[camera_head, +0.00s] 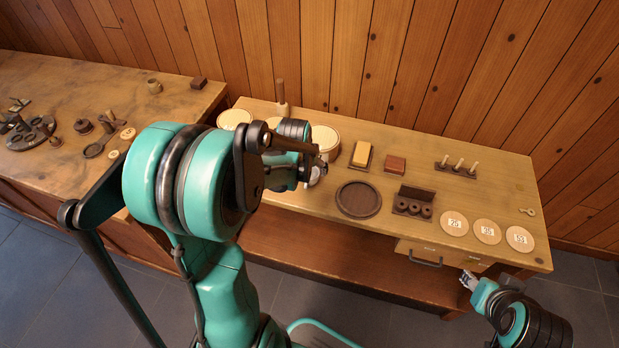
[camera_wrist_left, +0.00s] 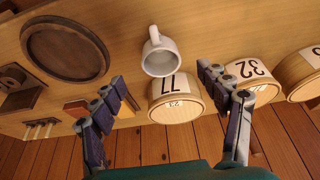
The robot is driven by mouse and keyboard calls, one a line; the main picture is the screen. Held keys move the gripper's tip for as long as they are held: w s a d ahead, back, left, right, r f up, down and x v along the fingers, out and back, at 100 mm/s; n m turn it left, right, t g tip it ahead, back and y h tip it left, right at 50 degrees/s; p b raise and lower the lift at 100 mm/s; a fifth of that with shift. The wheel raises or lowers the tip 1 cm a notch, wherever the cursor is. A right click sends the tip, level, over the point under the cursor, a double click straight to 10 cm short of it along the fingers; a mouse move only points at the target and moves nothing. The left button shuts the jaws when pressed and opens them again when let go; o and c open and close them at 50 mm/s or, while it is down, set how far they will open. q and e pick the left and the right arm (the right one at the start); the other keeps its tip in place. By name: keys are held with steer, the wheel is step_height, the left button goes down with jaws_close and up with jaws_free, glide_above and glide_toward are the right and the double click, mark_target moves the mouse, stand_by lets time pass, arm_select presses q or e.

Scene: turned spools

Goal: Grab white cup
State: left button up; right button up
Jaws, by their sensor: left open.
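The white cup (camera_wrist_left: 160,57) shows in the left wrist view, handle towards the top of the picture, on the wooden bench beside a round box labelled 77. My left gripper (camera_wrist_left: 162,77) is open, its fingers spread wide on either side of the cup's line, and nothing is between them. The cup appears beyond the fingertips, not held. In the head view my left gripper (camera_head: 318,164) hangs over the bench and mostly hides the cup. My right gripper (camera_head: 468,281) is low at the bench's front right; its jaw opening is too small to judge.
The box labelled 77 (camera_wrist_left: 176,102) and the box labelled 32 (camera_wrist_left: 251,79) stand close to the cup. A dark round tray (camera_head: 358,199), a yellow block (camera_head: 362,154) and a spool rack (camera_head: 413,203) lie to the right. Numbered discs (camera_head: 487,231) line the bench's right end.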

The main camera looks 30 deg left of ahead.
mark_target(310, 173)
arm_select(q)
steer(key=shift+w+a+f, duration=0.1)
steer(key=shift+w+f, duration=0.1)
steer(key=shift+f, duration=0.45)
steer(key=shift+w+f+b, duration=0.2)
steer(key=shift+f+b, duration=0.35)
steer(key=shift+f, duration=0.05)
steer(key=b+x, duration=0.2)
steer(key=x, duration=0.2)
steer(key=shift+w+a+r, duration=0.1)
steer(key=shift+w+f, duration=0.2)
steer(key=shift+f, duration=0.15)
steer(key=shift+r, duration=0.1)
steer(key=shift+c, duration=0.6)
steer(key=c, duration=1.2)
